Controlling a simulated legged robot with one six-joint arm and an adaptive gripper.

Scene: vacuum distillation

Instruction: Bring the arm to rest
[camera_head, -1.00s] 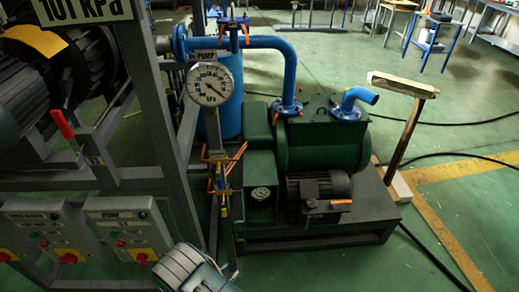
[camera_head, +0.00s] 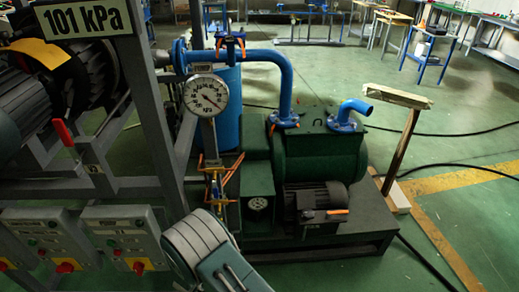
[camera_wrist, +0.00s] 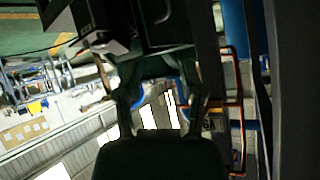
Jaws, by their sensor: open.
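My arm (camera_head: 205,250) shows at the bottom of the head view, its grey-green links in front of the pump frame. My gripper (camera_wrist: 158,82) shows in the wrist view with its two fingers apart and nothing seen between them. The gripper itself does not show in the head view. The wrist view looks tilted or upside down, with dark machinery close behind the fingers and a bright wall farther off.
A green pump (camera_head: 320,155) stands on a dark base right of my arm. A round pressure gauge (camera_head: 206,95) and blue pipe (camera_head: 282,70) stand behind. Control boxes (camera_head: 125,238) sit left on a grey frame (camera_head: 158,130). Open floor (camera_head: 465,235) lies right.

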